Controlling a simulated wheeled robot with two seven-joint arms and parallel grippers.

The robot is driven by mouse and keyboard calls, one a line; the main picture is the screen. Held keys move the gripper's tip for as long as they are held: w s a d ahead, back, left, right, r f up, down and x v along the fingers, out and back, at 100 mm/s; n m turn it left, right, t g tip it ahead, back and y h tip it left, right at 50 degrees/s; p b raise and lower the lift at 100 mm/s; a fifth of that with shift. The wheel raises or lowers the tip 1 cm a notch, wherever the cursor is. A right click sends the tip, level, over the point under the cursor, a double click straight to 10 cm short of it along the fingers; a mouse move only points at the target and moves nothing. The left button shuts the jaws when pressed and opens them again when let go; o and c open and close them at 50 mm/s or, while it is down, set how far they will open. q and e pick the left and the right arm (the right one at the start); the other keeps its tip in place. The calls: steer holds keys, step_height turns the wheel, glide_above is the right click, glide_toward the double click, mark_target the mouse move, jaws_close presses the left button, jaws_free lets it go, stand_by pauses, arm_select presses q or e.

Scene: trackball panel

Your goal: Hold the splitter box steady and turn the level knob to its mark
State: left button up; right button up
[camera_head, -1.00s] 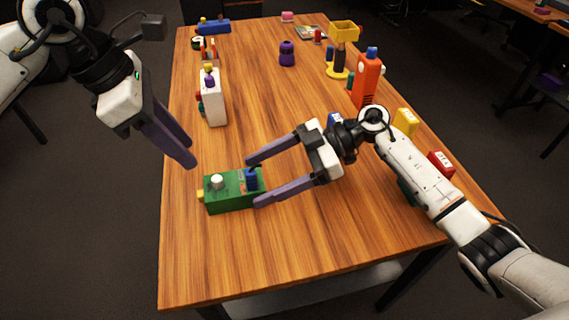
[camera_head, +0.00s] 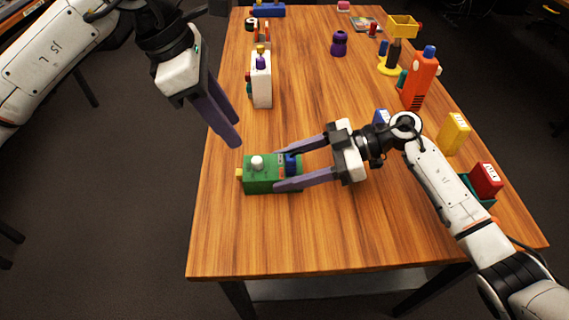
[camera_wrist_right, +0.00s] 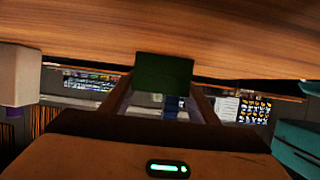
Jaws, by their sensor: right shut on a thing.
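The splitter box, a green box (camera_head: 262,182), stands on the near part of the wooden table. It carries a white knob (camera_head: 257,162) at its left and a blue knob (camera_head: 291,163) at its right, with a yellow piece (camera_head: 239,173) on its left end. I cannot make out a mark. My right gripper (camera_head: 279,170) is shut on the box's right part, one finger along each long side. In the right wrist view the green box (camera_wrist_right: 163,72) shows between the fingers. My left gripper (camera_head: 237,133) hangs above and behind the box, touching nothing; its finger gap is unclear.
A white box (camera_head: 262,88) with knobs stands behind the green box. An orange device (camera_head: 420,82), a yellow block (camera_head: 454,134) and a red block (camera_head: 486,180) line the right side. A purple object (camera_head: 339,43) stands further back. The front of the table is clear.

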mark_target(257, 159)
arm_select(q)
steer(key=d+r+m+y, duration=0.3)
steer(key=d+m+y, duration=0.1)
steer(key=m, duration=0.6)
steer(key=shift+g, duration=0.3)
steer(key=f, duration=1.2)
steer(key=shift+w, duration=0.25)
jaws_close()
